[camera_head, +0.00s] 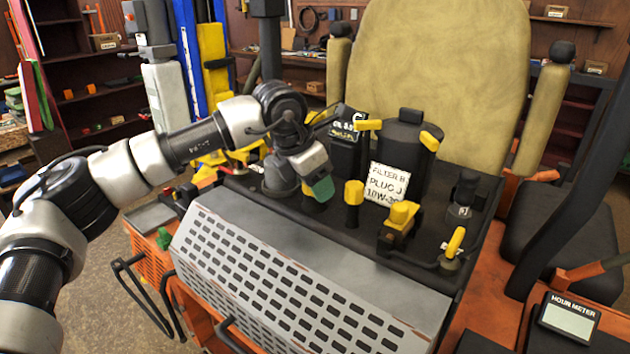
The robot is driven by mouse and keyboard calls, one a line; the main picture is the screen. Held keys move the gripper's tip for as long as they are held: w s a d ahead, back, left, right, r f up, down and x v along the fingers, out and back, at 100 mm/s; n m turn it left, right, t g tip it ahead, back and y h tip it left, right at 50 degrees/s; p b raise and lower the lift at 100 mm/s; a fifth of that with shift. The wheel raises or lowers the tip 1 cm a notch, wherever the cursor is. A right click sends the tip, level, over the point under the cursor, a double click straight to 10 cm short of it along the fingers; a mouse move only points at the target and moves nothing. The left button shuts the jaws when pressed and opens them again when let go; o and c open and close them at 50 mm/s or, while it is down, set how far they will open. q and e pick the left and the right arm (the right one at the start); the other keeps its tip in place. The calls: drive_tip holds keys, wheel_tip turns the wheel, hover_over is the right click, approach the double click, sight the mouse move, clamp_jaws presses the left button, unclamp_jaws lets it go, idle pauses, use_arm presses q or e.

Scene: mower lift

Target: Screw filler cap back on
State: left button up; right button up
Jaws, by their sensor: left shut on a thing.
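My left gripper (318,184) reaches in from the left over the engine deck and points down. Its green-tipped finger shows; the other finger is hidden. It is shut on the yellow filler cap (311,204), which is mostly hidden under the fingers. I cannot tell whether the cap touches the filler opening, as the gripper covers that spot. A white label (386,187) reading "FILTER B PLUG J 10W-30" stands to the right. My right gripper is not in view.
Close to the right of the gripper stand a yellow-topped post (354,204), a black canister (405,140) and a yellow fitting (401,215). A perforated grey guard (290,280) lies in front. A tan seat (440,80) rises behind. An hour meter (569,318) is at lower right.

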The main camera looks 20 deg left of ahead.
use_arm(q)
drive_tip(key=m+g+h+p, duration=0.1)
drive_tip(key=m, duration=0.2)
drive_tip(key=shift+m, duration=0.4)
drive_tip(key=shift+m+g+p, duration=0.3)
drive_tip(key=shift+m+g, duration=0.2)
drive_tip(key=shift+m, duration=0.7)
drive_tip(key=shift+c, duration=0.3)
drive_tip(key=shift+m+h, duration=0.3)
drive_tip(key=shift+m, duration=0.2)
drive_tip(key=shift+r+m+g+p, duration=0.1)
drive_tip(key=shift+m+g+p, duration=0.5)
drive_tip(key=shift+m, duration=0.5)
drive_tip(key=shift+o, duration=0.3)
drive_tip(key=m+g, duration=0.1)
drive_tip(key=m, duration=0.2)
